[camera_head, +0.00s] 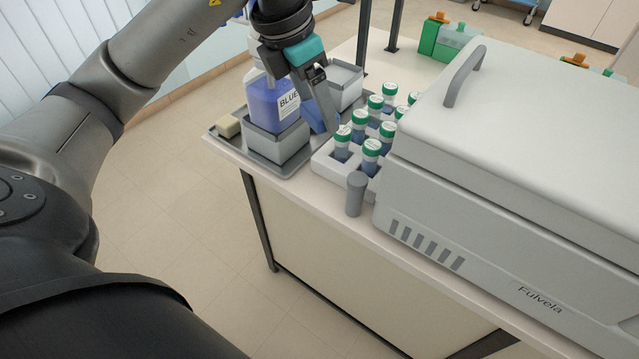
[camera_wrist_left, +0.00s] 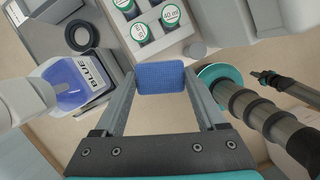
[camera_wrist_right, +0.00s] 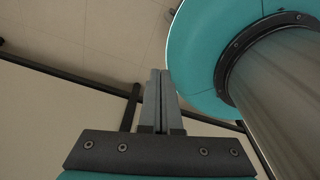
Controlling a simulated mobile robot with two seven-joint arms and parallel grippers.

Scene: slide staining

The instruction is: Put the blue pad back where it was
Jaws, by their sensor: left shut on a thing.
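The blue pad is held between the fingertips of my left gripper (camera_head: 326,122). In the left wrist view the blue pad (camera_wrist_left: 161,78) lies across the gap between both fingers, which press on its edges. In the head view the blue pad (camera_head: 315,117) shows only in part, beside the left finger, between the bottle holder and the vial rack. A grey tray (camera_head: 212,134) lies at the left end of the bench below. My right gripper (camera_wrist_right: 159,75) shows only in its wrist view, its two fingers together and nothing seen between them.
A rack (camera_head: 325,164) of green-capped vials, a grey cylinder (camera_head: 355,195) and a large white machine (camera_head: 500,150) crowd the right.

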